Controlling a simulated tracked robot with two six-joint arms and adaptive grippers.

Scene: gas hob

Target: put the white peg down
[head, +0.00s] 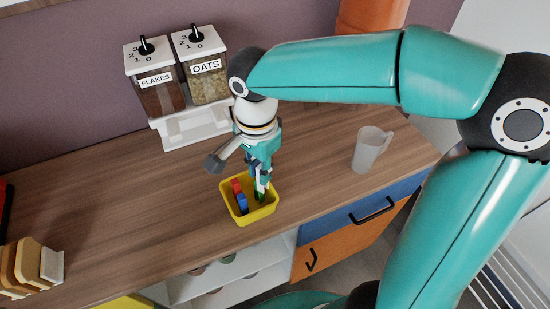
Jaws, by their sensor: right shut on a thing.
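My right gripper (261,184) points down into the yellow bin (258,216) near the counter's front edge. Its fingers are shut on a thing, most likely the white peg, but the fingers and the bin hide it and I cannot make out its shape. Red and blue pegs (241,200) stand in the left part of the bin, beside the gripper. Something green shows at the fingertips, too small to tell apart. I cannot tell whether the held thing touches the bin floor. My left gripper is not in view.
Flakes (158,92) and oats (207,82) dispensers stand on a white stand (194,128) at the back. A translucent jug (370,150) stands to the right. Wooden boards in a rack (30,267) are at lower left. The counter (130,210) left of the bin is clear.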

